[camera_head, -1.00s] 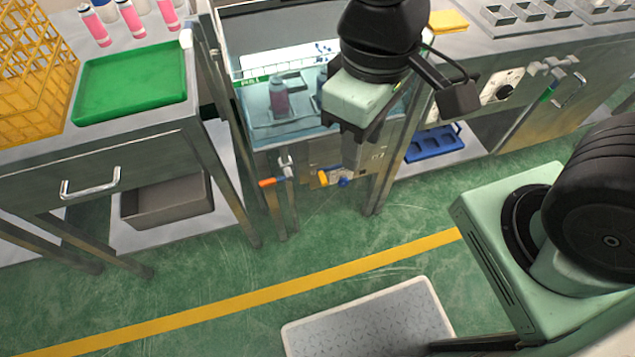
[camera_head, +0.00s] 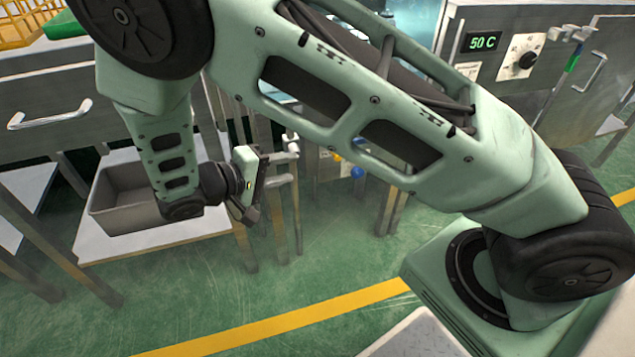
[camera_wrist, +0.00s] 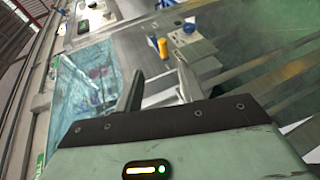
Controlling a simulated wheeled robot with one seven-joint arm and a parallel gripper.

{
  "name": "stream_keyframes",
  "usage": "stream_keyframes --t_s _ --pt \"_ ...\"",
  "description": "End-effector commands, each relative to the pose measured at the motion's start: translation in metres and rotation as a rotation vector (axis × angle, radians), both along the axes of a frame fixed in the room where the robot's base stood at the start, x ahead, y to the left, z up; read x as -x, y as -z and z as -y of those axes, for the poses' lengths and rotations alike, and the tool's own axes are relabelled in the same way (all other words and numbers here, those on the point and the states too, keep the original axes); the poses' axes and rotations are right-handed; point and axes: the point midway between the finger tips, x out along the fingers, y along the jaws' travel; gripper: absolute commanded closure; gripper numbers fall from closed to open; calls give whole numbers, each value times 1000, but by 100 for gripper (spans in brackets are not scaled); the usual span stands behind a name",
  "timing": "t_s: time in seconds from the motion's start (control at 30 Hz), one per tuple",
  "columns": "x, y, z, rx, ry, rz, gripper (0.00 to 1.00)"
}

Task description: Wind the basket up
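The water bath (camera_wrist: 65,110) shows as a blue-green tank at the left of the wrist view; the basket inside cannot be made out clearly. In the head view my arm hides most of the bath. My gripper (camera_head: 256,187) is beside the legs at the bath's left front, low down. In the wrist view its two fingers stand apart with nothing seen between them (camera_wrist: 158,68). A pale metal fitting (camera_head: 291,146) shows just right of my gripper. The orange handle seen there earlier is not visible now. A yellow valve handle (camera_wrist: 163,48) and a blue knob (camera_wrist: 189,27) sit on the bath's front.
A left bench with a drawer handle (camera_head: 50,115) stands close to my gripper; a grey bin (camera_head: 118,213) sits on its lower shelf. A 50 C display (camera_head: 483,42) and dial (camera_head: 525,59) are at the right. The green floor (camera_head: 330,270) in front is clear.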

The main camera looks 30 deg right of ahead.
Motion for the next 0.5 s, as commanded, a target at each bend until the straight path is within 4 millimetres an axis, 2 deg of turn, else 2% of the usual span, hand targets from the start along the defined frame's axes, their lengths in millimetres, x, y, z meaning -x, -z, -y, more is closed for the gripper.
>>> stream_keyframes --t_s 0.03,0.27,0.5 --pt "-5 12 0 30 -9 26 61" --pt "-13 16 10 69 -21 68 61" --pt "-17 27 51 67 -18 63 61"
